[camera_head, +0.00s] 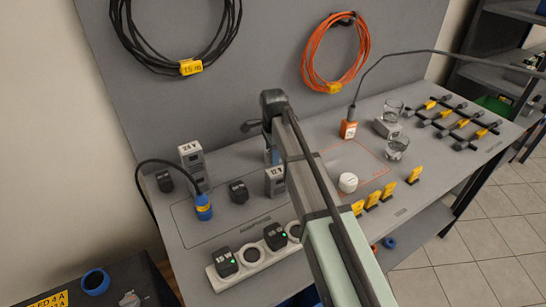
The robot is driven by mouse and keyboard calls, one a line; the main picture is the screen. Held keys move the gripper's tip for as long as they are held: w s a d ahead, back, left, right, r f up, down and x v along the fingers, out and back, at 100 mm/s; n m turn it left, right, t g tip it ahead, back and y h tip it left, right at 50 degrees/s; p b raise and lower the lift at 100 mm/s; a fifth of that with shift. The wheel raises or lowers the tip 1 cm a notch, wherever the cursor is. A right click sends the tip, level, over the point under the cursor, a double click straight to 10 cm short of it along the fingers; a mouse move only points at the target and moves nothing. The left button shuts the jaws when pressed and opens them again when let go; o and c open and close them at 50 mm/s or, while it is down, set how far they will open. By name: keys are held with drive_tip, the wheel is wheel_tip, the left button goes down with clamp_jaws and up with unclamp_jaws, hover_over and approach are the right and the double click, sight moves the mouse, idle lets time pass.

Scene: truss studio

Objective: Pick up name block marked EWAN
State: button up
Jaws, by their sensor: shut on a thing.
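My gripper (269,152) is over the bench's middle, beyond and left of these blocks, mostly hidden by my own arm. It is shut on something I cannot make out.
Grey and black plug-in units (193,158) stand left of my gripper, with a blue connector (203,207). A power strip (252,254) lies in front. Coiled cables hang behind.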

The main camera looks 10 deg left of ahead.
drive_tip(key=shift+c, duration=1.1)
drive_tip(key=shift+r, duration=0.1)
